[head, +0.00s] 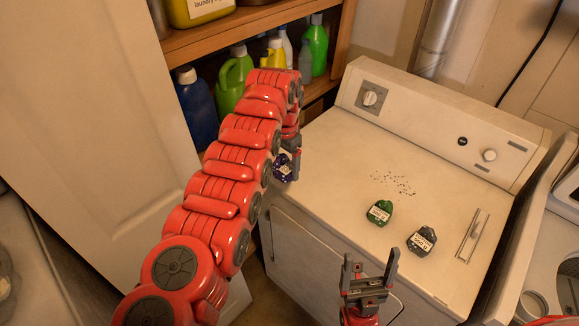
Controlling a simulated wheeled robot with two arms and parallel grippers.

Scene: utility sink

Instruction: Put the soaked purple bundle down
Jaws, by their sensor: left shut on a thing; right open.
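My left arm reaches up and across from the lower left. My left gripper (290,158) is shut on the purple bundle (282,168), a small dark purple lump with a white label, at the left edge of the white machine's top. The arm and fingers hide part of the bundle, and I cannot tell whether it touches the machine. My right gripper (369,270) is open and empty, pointing up in front of the machine. A green bundle (379,212) and a dark grey bundle (421,241), both labelled, lie on the white machine top (340,160).
Dark specks (394,183) are scattered behind the green bundle. A flat metal piece (472,236) lies near the right edge. A control panel (440,120) rises at the back. Shelves (200,40) with several bottles stand at the left. The machine top's left middle is clear.

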